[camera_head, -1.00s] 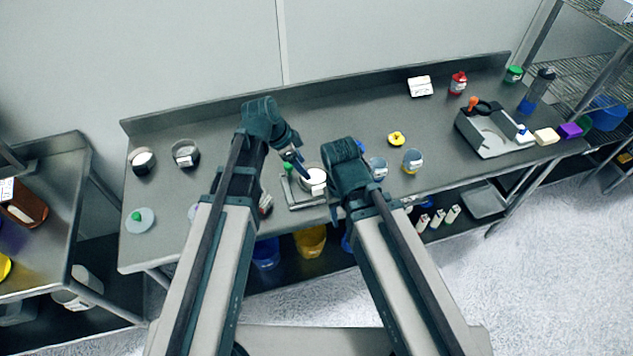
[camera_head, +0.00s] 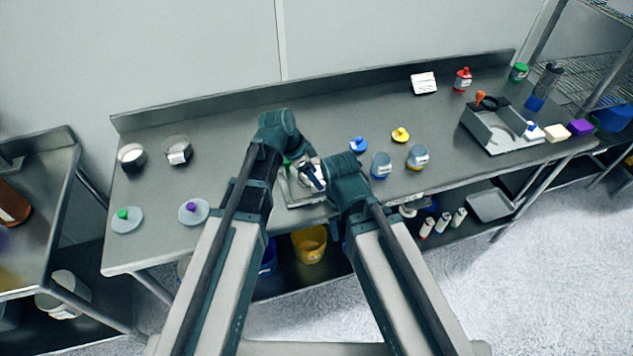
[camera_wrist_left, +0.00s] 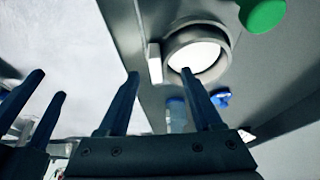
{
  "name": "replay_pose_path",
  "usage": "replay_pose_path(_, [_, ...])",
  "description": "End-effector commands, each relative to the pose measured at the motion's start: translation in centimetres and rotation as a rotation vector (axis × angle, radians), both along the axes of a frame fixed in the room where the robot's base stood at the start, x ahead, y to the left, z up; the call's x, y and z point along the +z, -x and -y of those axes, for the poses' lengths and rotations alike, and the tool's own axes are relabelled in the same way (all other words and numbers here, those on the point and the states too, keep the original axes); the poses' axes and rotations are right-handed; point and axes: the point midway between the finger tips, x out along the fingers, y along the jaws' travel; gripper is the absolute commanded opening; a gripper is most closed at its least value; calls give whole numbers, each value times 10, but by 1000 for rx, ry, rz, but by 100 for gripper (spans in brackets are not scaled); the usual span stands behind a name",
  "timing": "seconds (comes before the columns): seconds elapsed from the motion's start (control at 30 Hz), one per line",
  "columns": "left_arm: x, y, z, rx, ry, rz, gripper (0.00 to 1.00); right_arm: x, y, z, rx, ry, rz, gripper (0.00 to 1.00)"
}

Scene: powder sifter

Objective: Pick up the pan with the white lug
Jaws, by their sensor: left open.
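The round metal pan with pale contents (camera_wrist_left: 200,50) shows in the left wrist view, with its white lug (camera_wrist_left: 155,64) on its left side. In the head view the pan (camera_head: 307,171) is at the bench's front middle, partly hidden by my left gripper (camera_head: 312,180). My left gripper (camera_wrist_left: 160,77) is open and empty. In the wrist view one finger overlaps the pan's lower edge; contact cannot be told. My right gripper (camera_wrist_left: 50,84) shows at the left of the wrist view with its fingers apart and nothing between them. In the head view its fingers are hidden.
A green knob (camera_wrist_left: 262,14) is close to the pan. Jars with a blue band (camera_head: 381,165) and a yellow band (camera_head: 417,157) stand to its right. Lids with green (camera_head: 126,220) and purple (camera_head: 194,211) knobs lie at left. The bench's back middle is clear.

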Motion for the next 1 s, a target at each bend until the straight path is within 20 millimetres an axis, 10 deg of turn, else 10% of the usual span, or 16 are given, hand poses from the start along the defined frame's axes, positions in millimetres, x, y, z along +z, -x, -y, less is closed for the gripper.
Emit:
replay_pose_path(0.53, [-35, -4, 16, 0, 0, 0, 67, -35, 0, 0, 0, 0, 0, 50])
replay_pose_path(0.9, [-35, -4, 15, 0, 0, 0, 2, -35, 0, 0, 0, 0, 0, 50])
replay_pose_path(1.0, [-35, -4, 15, 0, 0, 0, 0, -35, 0, 0, 0, 0, 0, 50])
